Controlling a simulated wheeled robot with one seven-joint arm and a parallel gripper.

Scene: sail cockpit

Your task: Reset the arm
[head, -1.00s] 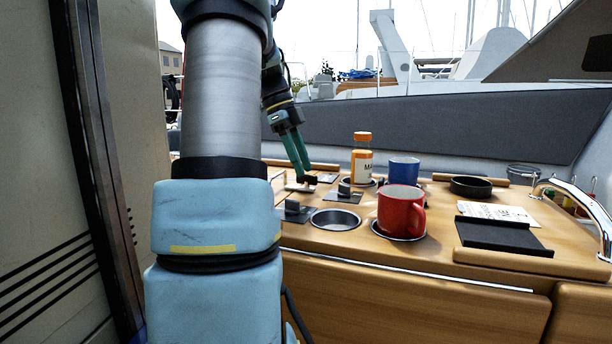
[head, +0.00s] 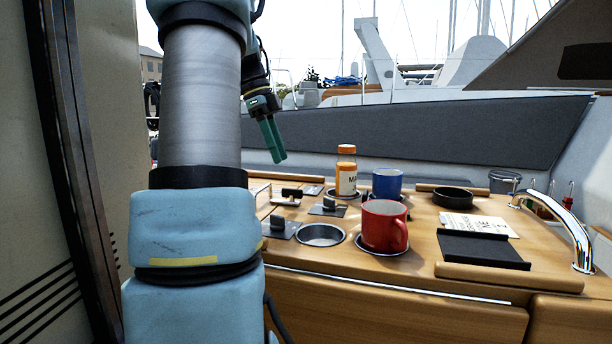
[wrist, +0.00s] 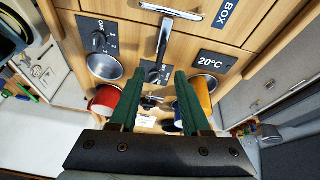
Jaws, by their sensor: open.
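My gripper (head: 271,141) has teal fingers and is raised above the left part of the wooden cockpit table (head: 350,262). In the wrist view, my gripper (wrist: 157,105) shows two green fingers spread apart with nothing held between them. The fingers point down toward the table in the head view, clear of its surface. My arm's thick links hide the left part of the head view.
A red mug (head: 384,226), blue mug (head: 386,183) and orange-capped bottle (head: 346,172) stand on the table. An empty round recess (head: 321,235), dark round dish (head: 453,197), black tray (head: 482,249) and chrome rail (head: 566,226) are also there. Switch panels (head: 279,227) lie left.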

